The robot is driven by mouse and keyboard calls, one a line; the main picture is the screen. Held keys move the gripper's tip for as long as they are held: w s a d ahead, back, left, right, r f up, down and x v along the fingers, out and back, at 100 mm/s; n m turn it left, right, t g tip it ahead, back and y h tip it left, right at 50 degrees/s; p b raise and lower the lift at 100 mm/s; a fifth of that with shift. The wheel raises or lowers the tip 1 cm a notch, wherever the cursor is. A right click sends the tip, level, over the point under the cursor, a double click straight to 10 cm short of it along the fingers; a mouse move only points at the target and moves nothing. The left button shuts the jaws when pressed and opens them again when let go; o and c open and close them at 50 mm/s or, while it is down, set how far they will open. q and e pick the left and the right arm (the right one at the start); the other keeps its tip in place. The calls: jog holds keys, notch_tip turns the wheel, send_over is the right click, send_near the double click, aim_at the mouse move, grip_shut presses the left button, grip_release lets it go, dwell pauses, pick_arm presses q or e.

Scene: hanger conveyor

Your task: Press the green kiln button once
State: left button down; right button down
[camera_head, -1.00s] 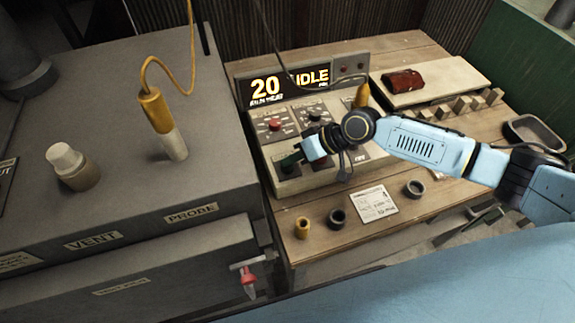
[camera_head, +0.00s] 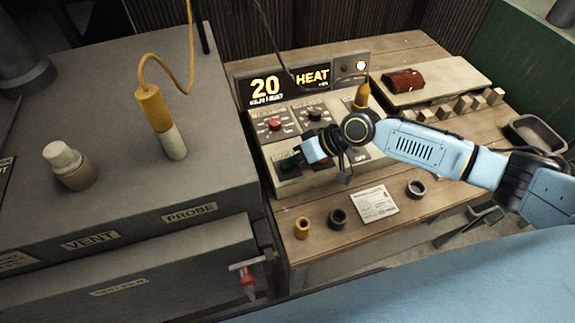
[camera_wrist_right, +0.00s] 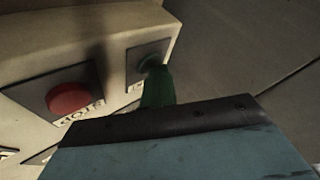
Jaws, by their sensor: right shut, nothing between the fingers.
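The green kiln button (camera_wrist_right: 149,60) sits on a dark square plate at the corner of the pale control box (camera_head: 322,181). My right gripper (camera_head: 291,164) is shut and empty at the front left of that box. In the right wrist view its narrow green fingers (camera_wrist_right: 158,88) reach to the button and overlap it; contact cannot be told for certain. In the head view the gripper mostly hides the button. The display (camera_head: 290,86) reads 20 and HEAT, and a lamp (camera_head: 361,66) beside it is lit. My left gripper is not in view.
A red stop button (camera_wrist_right: 68,98) is close beside the green one. The box also carries a red knob (camera_head: 275,125) and a black knob (camera_head: 314,115). The grey kiln (camera_head: 110,130) stands left. Rings and a paper card (camera_head: 376,204) lie on the wooden table in front.

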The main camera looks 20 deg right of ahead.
aim_at(292, 169)
dwell(0.3)
jog(key=shift+r+p, duration=0.85)
notch_tip(292, 169, up, 5)
jog(key=p, duration=0.4)
jog(key=shift+r+p, duration=0.1)
jog(key=shift+p, duration=0.25)
dwell(0.4)
